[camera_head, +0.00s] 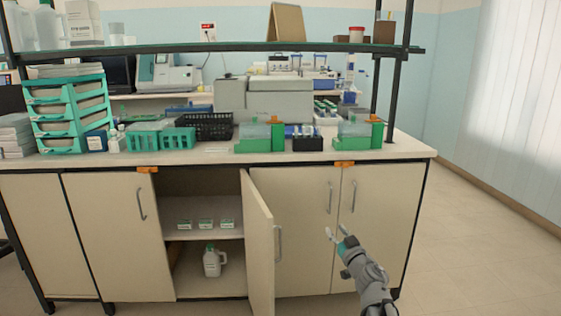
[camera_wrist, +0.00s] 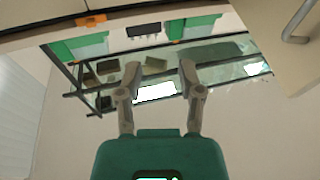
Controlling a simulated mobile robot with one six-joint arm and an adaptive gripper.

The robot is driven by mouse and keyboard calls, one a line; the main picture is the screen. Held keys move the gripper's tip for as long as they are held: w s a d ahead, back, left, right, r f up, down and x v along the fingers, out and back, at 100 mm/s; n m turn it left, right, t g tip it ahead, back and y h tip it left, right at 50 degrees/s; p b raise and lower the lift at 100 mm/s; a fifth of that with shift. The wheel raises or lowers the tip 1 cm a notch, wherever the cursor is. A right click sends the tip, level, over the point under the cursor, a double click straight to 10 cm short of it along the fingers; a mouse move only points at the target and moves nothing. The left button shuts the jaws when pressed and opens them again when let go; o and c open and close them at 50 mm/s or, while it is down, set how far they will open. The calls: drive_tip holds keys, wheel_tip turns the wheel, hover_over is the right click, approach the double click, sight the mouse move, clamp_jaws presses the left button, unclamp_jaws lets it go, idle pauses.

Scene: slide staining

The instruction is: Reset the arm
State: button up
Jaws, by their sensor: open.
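My gripper (camera_head: 335,234) is at the lower right in the head view, in front of the closed right-hand cabinet doors. Its two fingers are spread apart and nothing is between them. In the wrist view my gripper (camera_wrist: 158,92) shows both fingers apart and empty. The wrist view looks upward past the bench edge to the shelf above. My arm reaches up from the bottom edge in the head view.
One cabinet door (camera_head: 259,240) stands open, left of my gripper. Inside are several small boxes (camera_head: 205,224) and a white jug (camera_head: 213,262). The bench top (camera_head: 215,157) holds green racks (camera_head: 177,139) and equipment. Free floor (camera_head: 480,240) lies to the right.

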drive_tip(key=d+f+m+g+h, duration=0.2)
drive_tip(key=d+f+m+h, duration=0.35)
drive_tip(key=d+h, duration=0.35)
drive_tip(key=s+f+m+g+h, duration=0.2)
drive_tip(key=s+f+g, duration=0.3)
drive_tip(key=f+g, duration=0.15)
drive_tip(key=s+a+f+n+g+y, duration=0.2)
drive_tip(key=s+a+f+g, duration=0.3)
drive_tip(key=s, duration=0.3)
drive_tip(key=s+a+f+n+g+y, duration=0.1)
drive_tip(key=s+a+f+g+y, duration=0.3)
drive_tip(key=s, duration=0.3)
wheel_tip(320, 180, up, 38)
drive_tip(key=g+h+p, duration=0.1)
drive_tip(key=p, duration=3.7)
drive_tip(key=shift+p, duration=0.35)
drive_tip(key=shift+s, duration=0.2)
